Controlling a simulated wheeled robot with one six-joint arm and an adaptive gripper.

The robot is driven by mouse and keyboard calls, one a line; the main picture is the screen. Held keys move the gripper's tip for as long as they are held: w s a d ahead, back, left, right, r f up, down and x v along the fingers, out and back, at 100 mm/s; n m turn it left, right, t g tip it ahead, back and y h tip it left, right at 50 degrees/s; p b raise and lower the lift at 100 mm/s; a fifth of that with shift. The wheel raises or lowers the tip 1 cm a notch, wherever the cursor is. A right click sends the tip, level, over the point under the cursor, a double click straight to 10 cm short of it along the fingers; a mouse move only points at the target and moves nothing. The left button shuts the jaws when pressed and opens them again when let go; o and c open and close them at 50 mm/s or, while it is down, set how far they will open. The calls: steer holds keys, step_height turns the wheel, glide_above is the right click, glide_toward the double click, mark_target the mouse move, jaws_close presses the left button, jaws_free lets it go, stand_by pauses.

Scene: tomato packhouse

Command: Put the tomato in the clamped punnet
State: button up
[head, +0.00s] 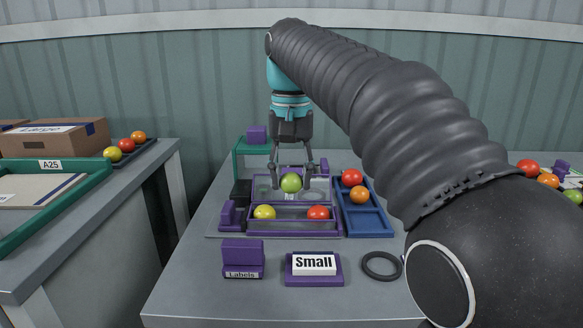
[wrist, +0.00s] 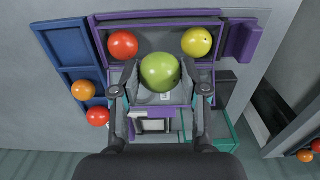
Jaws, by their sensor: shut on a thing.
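My gripper (head: 291,180) is shut on a green tomato (head: 290,183), with one finger on each side of it. The tomato also shows between the fingers in the wrist view (wrist: 160,71). A purple-rimmed punnet (head: 290,222) stands just in front of the held tomato in the head view, beside a purple clamp block (head: 229,215). It holds a yellow tomato (head: 264,212) at left and a red tomato (head: 318,212) at right, with a gap between them. In the wrist view the held tomato overlaps the punnet's near edge; its exact height is hard to tell.
A blue tray (head: 372,222) with a red and an orange tomato stands at right. A teal stand (head: 250,147) is behind.

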steer(key=shift+f+b, duration=1.65)
steer(key=shift+f, duration=0.65)
steer(key=shift+r, duration=0.1)
steer(key=o, duration=0.9)
steer(key=shift+c, duration=0.2)
steer(key=c, duration=0.3)
steer(key=shift+p, duration=0.35)
